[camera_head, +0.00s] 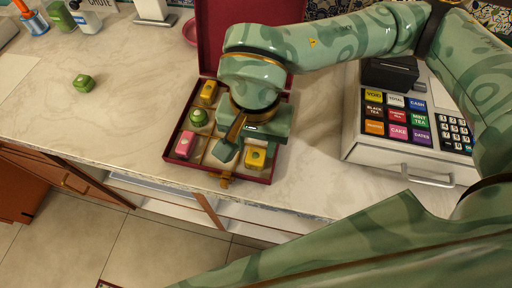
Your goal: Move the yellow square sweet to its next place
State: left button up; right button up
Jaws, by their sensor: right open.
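A yellow square sweet (256,158) with a small green mark on top sits in the front right compartment of the open dark red box (222,177). My right gripper (228,149) is over the box, open, its visible fingertip just left of that sweet and apart from it. The gripper body hides the back right of the box. Another yellow sweet (208,93), which looks longer, lies at the back left. A round green sweet (199,117) and a pink sweet (186,145) fill the left column towards the front. My left gripper is not in view.
A green sweet (82,83) lies alone on the pale counter (130,100). A cash register (352,145) with coloured keys stands to the right. The box's raised lid (210,35) stands behind. Bottles (62,18) are at the back left. The counter left of the box is mostly clear.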

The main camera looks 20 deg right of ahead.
aim_at(255, 156)
notch_tip(255, 156, up, 8)
jog(key=p, duration=0.1)
jog(key=shift+s, duration=0.1)
dwell(0.5)
